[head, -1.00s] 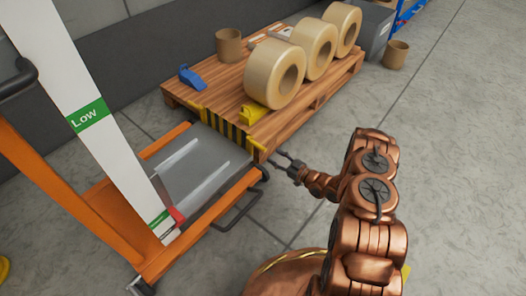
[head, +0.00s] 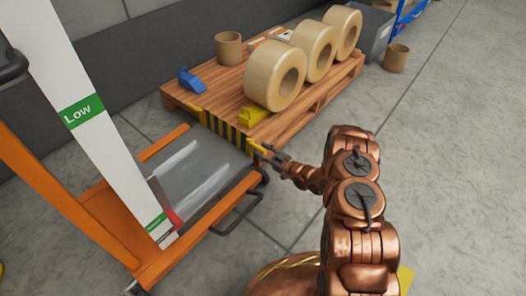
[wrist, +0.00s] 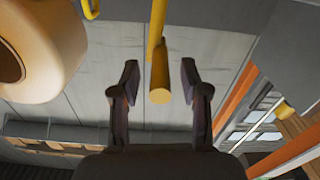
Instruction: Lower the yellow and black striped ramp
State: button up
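The yellow and black striped ramp (head: 228,131) stands raised between the grey lift platform and the wooden pallet. A yellow bar (head: 257,147) sticks out at its right end. My gripper (head: 264,153) is at that bar, partly hard to make out in the head view. In the wrist view, my gripper (wrist: 160,72) is open, with a dark finger on each side of the yellow bar (wrist: 160,83). The bar's round end lies between the fingers, with gaps visible on both sides.
The orange lift cart (head: 207,221) with its grey platform (head: 195,165) stands at left. The pallet (head: 293,125) bears large tape rolls (head: 274,76), a blue wedge-shaped item (head: 191,79) and a yellow one (head: 253,116). Grey floor at right is clear.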

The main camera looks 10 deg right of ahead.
grip_shut()
